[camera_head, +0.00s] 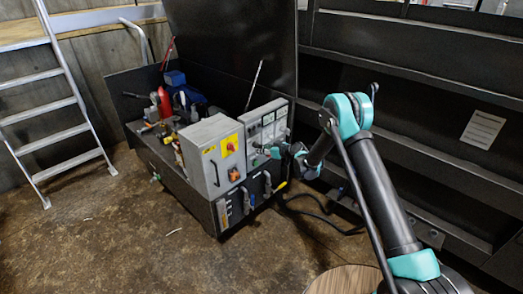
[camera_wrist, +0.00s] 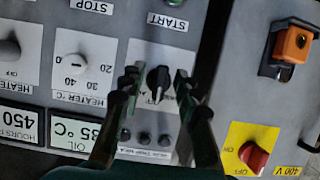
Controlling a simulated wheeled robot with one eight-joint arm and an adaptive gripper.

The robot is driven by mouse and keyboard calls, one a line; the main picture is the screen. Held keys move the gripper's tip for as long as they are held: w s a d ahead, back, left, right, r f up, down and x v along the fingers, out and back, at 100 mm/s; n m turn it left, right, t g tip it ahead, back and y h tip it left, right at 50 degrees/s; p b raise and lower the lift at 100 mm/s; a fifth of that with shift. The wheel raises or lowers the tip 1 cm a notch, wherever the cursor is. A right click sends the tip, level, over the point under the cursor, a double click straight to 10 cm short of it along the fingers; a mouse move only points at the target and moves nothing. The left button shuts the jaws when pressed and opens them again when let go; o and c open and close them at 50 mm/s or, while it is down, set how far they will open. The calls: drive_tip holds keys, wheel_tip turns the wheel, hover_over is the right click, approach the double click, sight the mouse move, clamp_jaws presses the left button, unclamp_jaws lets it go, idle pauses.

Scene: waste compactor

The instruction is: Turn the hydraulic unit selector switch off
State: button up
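In the wrist view, a black selector knob (camera_wrist: 158,79) sits on a white plate with an "OFF" mark, seen upside down. The small print on its plate is partly hidden, so I cannot read its full name. My gripper (camera_wrist: 157,84) has one finger on each side of this knob, with a visible gap on both sides. In the head view, my gripper (camera_head: 275,152) is at the front of the grey control panel (camera_head: 252,128), and the knob is too small to make out there.
In the head view, a grey cabinet (camera_head: 205,165) stands left of the panel. A ladder (camera_head: 60,104) leans at the left; floor in front is clear.

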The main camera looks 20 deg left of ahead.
drive_tip(key=v, duration=1.1)
drive_tip(key=shift+d, duration=0.15)
